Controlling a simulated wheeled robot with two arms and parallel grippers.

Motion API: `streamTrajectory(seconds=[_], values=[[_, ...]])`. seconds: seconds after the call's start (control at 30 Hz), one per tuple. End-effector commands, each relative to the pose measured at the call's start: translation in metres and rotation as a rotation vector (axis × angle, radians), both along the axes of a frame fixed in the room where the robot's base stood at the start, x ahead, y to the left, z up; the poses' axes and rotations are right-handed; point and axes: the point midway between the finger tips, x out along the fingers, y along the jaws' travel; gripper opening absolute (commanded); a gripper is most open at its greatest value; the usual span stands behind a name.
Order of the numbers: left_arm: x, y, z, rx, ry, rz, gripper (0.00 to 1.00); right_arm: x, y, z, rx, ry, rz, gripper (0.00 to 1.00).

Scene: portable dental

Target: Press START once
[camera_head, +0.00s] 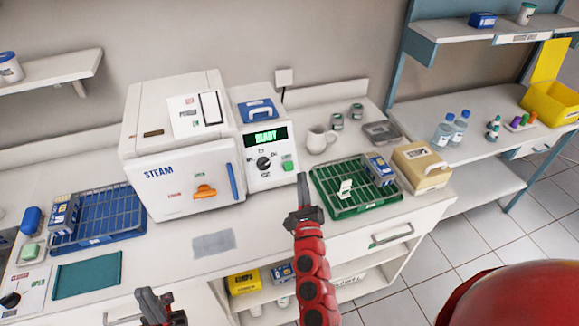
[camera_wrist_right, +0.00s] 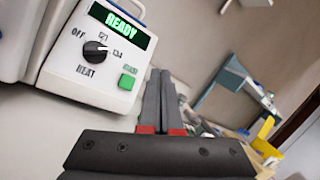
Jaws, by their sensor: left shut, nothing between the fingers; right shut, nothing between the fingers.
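The white STEAM sterilizer (camera_head: 175,165) stands on the counter, with a control panel (camera_head: 262,150) on its right side. The panel's display (camera_head: 266,137) is lit green and reads READY in the right wrist view (camera_wrist_right: 124,22). Below it are a black knob (camera_wrist_right: 95,51) and a green button (camera_wrist_right: 127,80), also in the head view (camera_head: 288,165); its small label is too blurred to read. My right gripper (camera_head: 302,180) is shut and empty, in front of and right of the button, apparently apart from it. My left gripper (camera_head: 150,295) is shut and empty at the bottom left.
A blue rack (camera_head: 100,215) is left of the sterilizer; a green rack (camera_head: 350,205) is right of the panel. A white mug (camera_head: 318,138) stands behind the green rack, and a beige box (camera_head: 420,165) to its right. A grey pad (camera_head: 213,243) lies in front.

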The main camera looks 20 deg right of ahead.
Motion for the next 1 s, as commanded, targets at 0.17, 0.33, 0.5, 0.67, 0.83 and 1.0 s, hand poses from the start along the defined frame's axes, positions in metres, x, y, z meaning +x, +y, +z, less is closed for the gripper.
streamTrajectory(seconds=[0.17,0.33,0.5,0.67,0.83,1.0], values=[[0.000,0.000,-0.001,0.000,0.000,0.000,0.00,0.016,0.001,-0.008,-0.003,0.000,0.003,0.00],[0.000,0.000,-0.003,0.000,0.000,0.000,0.00,0.037,0.002,-0.021,-0.004,-0.001,0.002,0.00],[0.000,0.000,-0.022,0.000,0.000,0.000,0.00,0.057,0.001,-0.039,0.000,-0.002,-0.001,0.00],[0.000,0.000,-0.031,0.000,0.000,0.000,0.00,0.068,0.002,-0.042,-0.001,-0.002,-0.001,0.00],[0.000,0.000,-0.030,0.000,0.000,0.000,0.00,0.070,0.002,-0.041,-0.001,0.000,0.000,0.00],[0.000,0.000,-0.030,0.000,0.000,0.000,0.00,0.070,0.002,-0.041,-0.002,0.000,0.000,0.00]])
